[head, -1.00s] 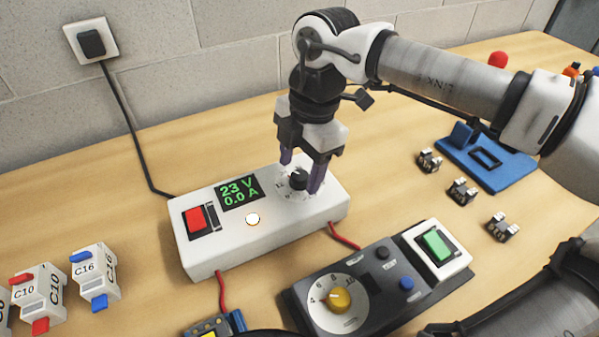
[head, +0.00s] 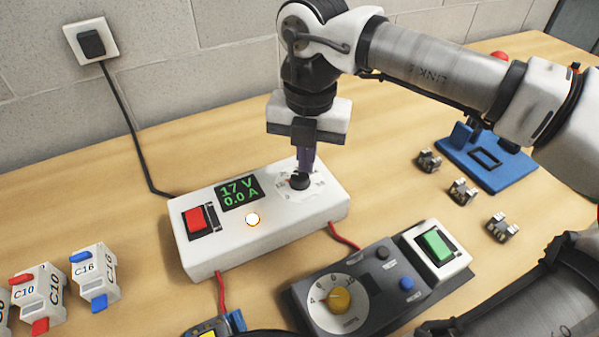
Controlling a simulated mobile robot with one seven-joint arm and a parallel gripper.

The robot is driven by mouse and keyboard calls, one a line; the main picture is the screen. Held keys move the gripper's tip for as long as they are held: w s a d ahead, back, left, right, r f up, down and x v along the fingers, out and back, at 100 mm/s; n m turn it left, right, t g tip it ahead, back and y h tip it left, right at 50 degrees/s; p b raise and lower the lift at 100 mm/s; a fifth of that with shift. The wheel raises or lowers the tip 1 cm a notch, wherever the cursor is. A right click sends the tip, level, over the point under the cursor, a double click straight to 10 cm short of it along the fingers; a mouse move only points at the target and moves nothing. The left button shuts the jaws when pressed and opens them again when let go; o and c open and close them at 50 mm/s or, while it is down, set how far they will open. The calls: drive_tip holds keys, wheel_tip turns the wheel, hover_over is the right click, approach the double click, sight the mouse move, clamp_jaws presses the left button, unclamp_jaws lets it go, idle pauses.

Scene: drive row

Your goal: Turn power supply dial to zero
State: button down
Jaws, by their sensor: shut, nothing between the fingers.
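The white power supply (head: 285,229) sits on the wooden table. Its display (head: 240,191) reads 17 V and 0.0 A in green. Its black dial (head: 299,182) is on the right part of the top, with a printed scale around it. My gripper (head: 306,166) points down with its fingertips at the back of the dial. The fingers line up one behind the other in this view, and it is shut. Whether the tips touch the dial cannot be told. A red switch (head: 197,218) and a lit round lamp (head: 253,219) are also on the top.
A dark control box with a yellow knob (head: 341,300) stands in front, beside a green button (head: 436,243). Breakers (head: 94,275) stand at left. Several small clips and a blue fixture (head: 490,163) are at right. A cable runs to the wall socket (head: 91,42).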

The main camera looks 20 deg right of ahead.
drive_tip(key=n, duration=0.7)
drive_tip(key=shift+a, duration=0.2)
drive_tip(key=n+b, duration=0.1)
drive_tip(key=n, duration=0.3)
drive_tip(key=shift+f, duration=0.1)
drive_tip(key=n, duration=0.3)
drive_tip(key=shift+n, duration=0.3)
drive_tip(key=shift+c, duration=0.6)
unclamp_jaws()
